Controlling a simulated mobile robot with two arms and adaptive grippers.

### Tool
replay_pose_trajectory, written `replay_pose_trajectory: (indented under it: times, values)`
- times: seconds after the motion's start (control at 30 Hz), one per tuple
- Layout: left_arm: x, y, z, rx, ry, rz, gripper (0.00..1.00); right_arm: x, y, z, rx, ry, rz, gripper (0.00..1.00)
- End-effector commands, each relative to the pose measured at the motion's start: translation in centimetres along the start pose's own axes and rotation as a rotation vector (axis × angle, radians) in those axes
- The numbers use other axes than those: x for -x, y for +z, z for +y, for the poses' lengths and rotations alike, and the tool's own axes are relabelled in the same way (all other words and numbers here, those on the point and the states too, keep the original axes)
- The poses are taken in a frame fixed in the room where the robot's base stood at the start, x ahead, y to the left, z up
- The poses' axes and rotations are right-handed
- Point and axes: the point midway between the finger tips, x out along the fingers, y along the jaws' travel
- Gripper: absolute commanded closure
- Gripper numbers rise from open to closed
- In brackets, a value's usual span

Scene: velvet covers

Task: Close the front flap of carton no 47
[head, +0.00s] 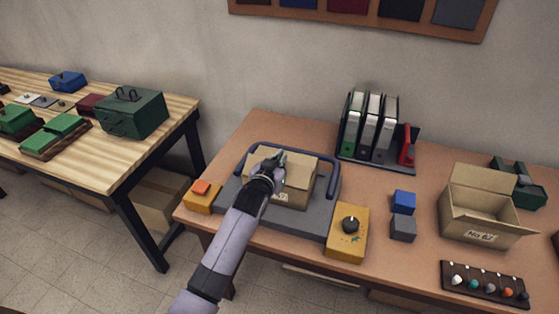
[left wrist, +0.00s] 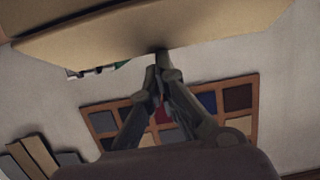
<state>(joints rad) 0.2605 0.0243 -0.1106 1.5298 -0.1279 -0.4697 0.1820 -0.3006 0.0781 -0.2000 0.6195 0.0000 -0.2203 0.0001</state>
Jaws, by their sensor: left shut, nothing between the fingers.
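A brown cardboard carton (head: 300,192) sits in a grey fixture (head: 237,205) with a blue tube frame, in the middle of the brown table. It has a small label low on its front, too small to read. Its top looks mostly covered by board. My left gripper (head: 277,160) is shut and empty at the carton's upper left, and my arm hides part of that side. In the left wrist view, the shut fingertips (left wrist: 161,58) are at the edge of a cardboard panel (left wrist: 130,30); I cannot tell whether they touch it. My right gripper is not in view.
A second, open carton (head: 480,223) with a "No" label stands at right. Beside the fixture are a yellow box with a black knob (head: 348,235) and one with an orange button (head: 202,196). Binders (head: 368,125) stand behind; blue (head: 403,202) and grey blocks lie right.

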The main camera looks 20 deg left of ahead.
Motion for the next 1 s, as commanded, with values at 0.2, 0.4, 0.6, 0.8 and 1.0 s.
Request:
replay_pose_trajectory:
  times: [0.2,0.4,0.6,0.8,1.0]
  values:
    - [-0.5,0.2,0.0,0.001,0.000,0.000,1.00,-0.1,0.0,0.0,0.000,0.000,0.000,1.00]
    - [-1.2,0.5,0.0,0.002,-0.001,-0.001,1.00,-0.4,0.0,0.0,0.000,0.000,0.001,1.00]
    - [-2.1,1.0,0.0,0.001,0.000,0.000,1.00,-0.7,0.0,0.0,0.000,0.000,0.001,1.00]
    - [-2.7,1.4,0.0,0.000,0.000,0.000,1.00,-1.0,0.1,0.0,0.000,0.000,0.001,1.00]
    - [-3.0,1.6,0.0,0.001,0.000,-0.001,1.00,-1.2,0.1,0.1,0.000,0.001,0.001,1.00]
